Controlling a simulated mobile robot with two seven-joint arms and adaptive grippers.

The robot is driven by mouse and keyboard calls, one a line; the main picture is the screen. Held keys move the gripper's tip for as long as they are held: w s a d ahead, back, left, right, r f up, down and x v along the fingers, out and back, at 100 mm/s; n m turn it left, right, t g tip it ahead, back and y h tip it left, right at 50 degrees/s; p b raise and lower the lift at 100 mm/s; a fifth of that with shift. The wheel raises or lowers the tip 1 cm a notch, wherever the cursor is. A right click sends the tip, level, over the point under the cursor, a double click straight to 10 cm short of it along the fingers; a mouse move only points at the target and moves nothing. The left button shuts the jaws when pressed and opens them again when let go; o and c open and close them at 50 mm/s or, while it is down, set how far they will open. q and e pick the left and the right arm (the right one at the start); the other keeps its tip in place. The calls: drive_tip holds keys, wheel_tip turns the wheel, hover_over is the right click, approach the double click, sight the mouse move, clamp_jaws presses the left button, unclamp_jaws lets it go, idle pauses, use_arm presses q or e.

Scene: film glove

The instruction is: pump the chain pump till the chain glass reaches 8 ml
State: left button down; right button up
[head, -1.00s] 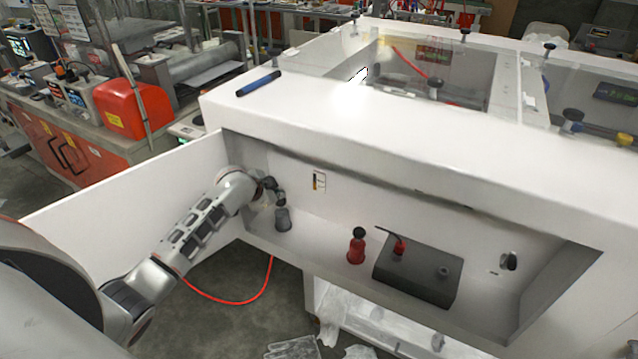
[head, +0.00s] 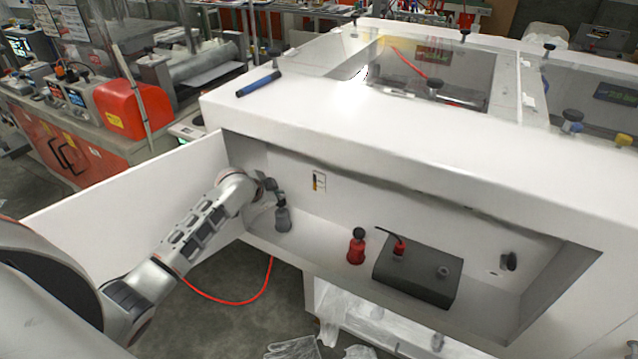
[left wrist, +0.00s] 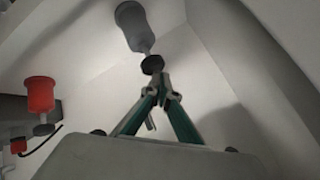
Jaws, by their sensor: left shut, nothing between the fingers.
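A grey pump bottle (head: 283,219) with a dark knob stands at the left end of the open compartment. A red pump bottle (head: 356,250) with a black knob stands to its right. My left gripper (head: 279,193) is shut and empty, just above the grey pump. In the left wrist view, its closed green-sided fingers (left wrist: 160,82) point at the black knob (left wrist: 152,64) of the grey pump (left wrist: 136,28); I cannot tell whether they touch it. The red pump also shows there (left wrist: 40,95). I cannot make out the chain glass or any reading. My right gripper is out of view.
A dark box (head: 420,276) with a red fitting stands right of the red pump. A white door panel (head: 130,190) stands open on the left. A blue pen-like object (head: 258,84) lies on the white cabinet top (head: 400,130). A red hose hangs below.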

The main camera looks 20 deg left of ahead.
use_arm(q)
drive_tip(key=shift+f, duration=0.3)
drive_tip(key=shift+s+f, duration=0.1)
drive_tip(key=shift+f, duration=0.5)
idle(0.6)
drive_tip(key=shift+r+p, duration=0.5)
drive_tip(key=shift+r, duration=0.6)
drive_tip(key=shift+r, duration=2.95)
